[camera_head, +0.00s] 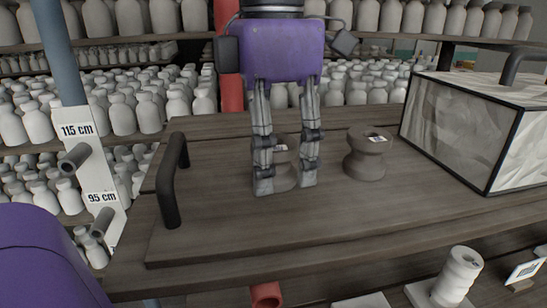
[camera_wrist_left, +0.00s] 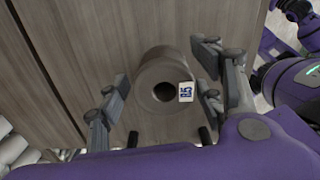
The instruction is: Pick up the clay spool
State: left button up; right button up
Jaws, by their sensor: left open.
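A brown-grey clay spool (camera_head: 282,178) stands upright on the wooden board, between the two fingers of my left gripper (camera_head: 285,182), which partly hide it in the head view. The left gripper points down and is open. In the left wrist view the spool (camera_wrist_left: 150,77) shows its round top, dark centre hole and a small label. The fingers of the left gripper (camera_wrist_left: 160,80) stand on either side of it, with gaps visible. A second similar spool (camera_head: 366,158) stands to the right in the head view, clear of the gripper. My right gripper is not in view.
The wooden board (camera_head: 210,225) has a dark handle (camera_head: 172,180) at its left end. A pale, black-edged box (camera_head: 460,125) sits at the right. Shelves of white bottles stand behind. A white spool (camera_head: 458,275) is at the lower right. The front of the board is bare.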

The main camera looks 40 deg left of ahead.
pick_arm(q)
jog(key=c, duration=1.4)
jog(key=shift+r, duration=0.1)
